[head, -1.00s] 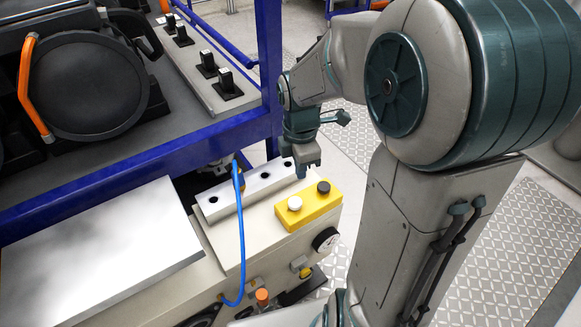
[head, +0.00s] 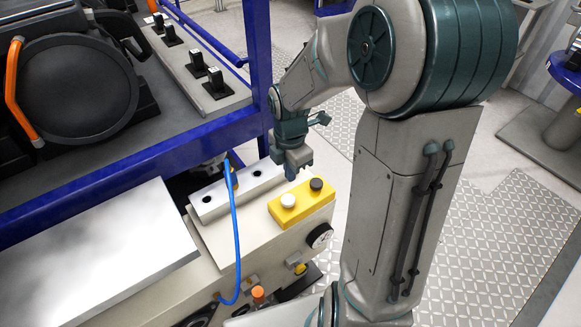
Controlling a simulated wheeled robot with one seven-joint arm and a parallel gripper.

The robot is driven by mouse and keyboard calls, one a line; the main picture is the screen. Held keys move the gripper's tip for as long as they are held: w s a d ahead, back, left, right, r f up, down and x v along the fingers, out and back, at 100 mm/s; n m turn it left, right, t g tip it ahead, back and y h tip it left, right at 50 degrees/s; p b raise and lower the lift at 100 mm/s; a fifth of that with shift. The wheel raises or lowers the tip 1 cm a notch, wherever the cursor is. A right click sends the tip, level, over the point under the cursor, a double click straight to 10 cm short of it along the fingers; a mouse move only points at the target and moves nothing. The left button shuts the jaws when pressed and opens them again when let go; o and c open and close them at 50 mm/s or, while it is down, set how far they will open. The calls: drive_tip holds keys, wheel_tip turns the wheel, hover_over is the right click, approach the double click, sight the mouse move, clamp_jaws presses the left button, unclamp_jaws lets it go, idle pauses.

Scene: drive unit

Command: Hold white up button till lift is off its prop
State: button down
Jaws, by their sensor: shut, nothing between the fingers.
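The yellow control box (head: 302,207) sits on the corner of the beige lift unit (head: 262,243). On it are a white button (head: 288,200) at left and a black button (head: 316,184) at right. My gripper (head: 299,175) is shut and empty, pointing down just behind the box, above and between the two buttons in the picture. I cannot tell its exact height over them. The lift's flat metal plate (head: 110,250) is at lower left. The prop cannot be made out.
A blue frame (head: 140,170) carrying a dark unit with an orange handle (head: 14,85) stands left of my arm. A blue hose (head: 237,240) loops down the lift's front. A silver block (head: 215,200) lies behind the box.

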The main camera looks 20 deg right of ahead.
sight(291, 203)
wheel_tip(291, 203, down, 10)
drive_tip(key=shift+r+b, duration=0.25)
drive_tip(key=shift+b, duration=0.95)
drive_tip(key=shift+f, duration=0.15)
drive_tip(key=shift+s+f+b, duration=0.1)
drive_tip(key=shift+f+b, duration=0.3)
drive_tip(key=shift+f, duration=0.5)
drive_tip(key=shift+s+f, duration=0.1)
drive_tip(key=shift+s, duration=0.2)
drive_tip(key=shift+w+r+p, duration=0.15)
drive_tip(key=shift+r+p, duration=0.35)
drive_tip(key=shift+p, duration=0.15)
wheel_tip(291, 203, up, 14)
drive_tip(key=p, duration=0.6)
drive_tip(key=shift+w, duration=0.25)
